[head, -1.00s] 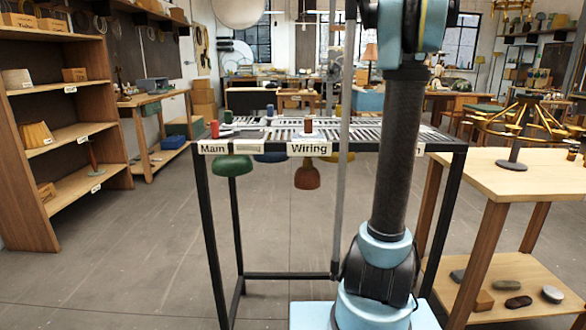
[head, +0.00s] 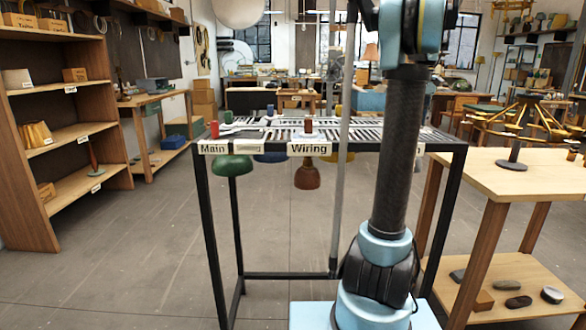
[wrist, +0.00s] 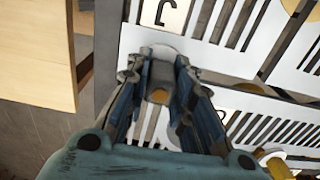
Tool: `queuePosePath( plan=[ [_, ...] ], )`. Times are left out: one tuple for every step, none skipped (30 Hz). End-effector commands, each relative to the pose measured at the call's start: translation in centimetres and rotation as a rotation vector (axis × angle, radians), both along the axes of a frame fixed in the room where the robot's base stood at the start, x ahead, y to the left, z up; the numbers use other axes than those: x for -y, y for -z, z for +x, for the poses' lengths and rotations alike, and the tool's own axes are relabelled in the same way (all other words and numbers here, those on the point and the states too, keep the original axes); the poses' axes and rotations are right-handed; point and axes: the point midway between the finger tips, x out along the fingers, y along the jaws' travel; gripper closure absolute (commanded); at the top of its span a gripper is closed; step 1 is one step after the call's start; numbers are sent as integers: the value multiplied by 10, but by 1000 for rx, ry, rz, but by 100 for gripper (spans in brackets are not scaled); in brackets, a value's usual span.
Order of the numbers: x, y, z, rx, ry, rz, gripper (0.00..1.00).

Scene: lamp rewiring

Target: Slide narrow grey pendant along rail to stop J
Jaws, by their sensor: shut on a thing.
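In the wrist view my gripper (wrist: 157,66) is shut on a small grey-and-tan post or knob (wrist: 160,78) standing up through the slotted rail top. I take it for the top of the narrow grey pendant; its lower part is hidden. A tag (wrist: 165,13) reading J, turned in the picture, lies on the rail top just beyond the fingertips. In the head view the slotted rail table (head: 432,148) stands ahead, but my arm hides the gripper and the grey pendant.
Other pendants hang under the rail table: green (head: 233,166), blue (head: 271,157), red-brown (head: 307,175) and yellow (head: 338,157). A wooden table (head: 550,178) stands close on the right, shelves (head: 62,135) on the left. The floor between is clear.

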Motion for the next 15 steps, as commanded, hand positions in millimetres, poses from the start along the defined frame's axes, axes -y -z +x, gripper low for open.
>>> queuePosePath(
  plan=[
    [5,1,0,0,3,-2,100],
    [7,1,0,0,3,-2,100],
    [9,1,0,0,2,-2,100],
    [10,1,0,0,2,-2,100],
    [10,1,0,0,1,-2,100],
    [10,1,0,0,1,-2,100],
    [10,1,0,0,1,-2,100],
    [10,1,0,0,1,-2,100],
    [10,1,0,0,1,-2,100],
    [10,1,0,0,1,-2,100],
    [10,1,0,0,1,-2,74],
    [10,1,0,0,1,-2,65],
    [10,1,0,0,1,-2,58],
    [10,1,0,0,1,-1,55],
    [10,1,0,0,1,-1,55]
  ],
)
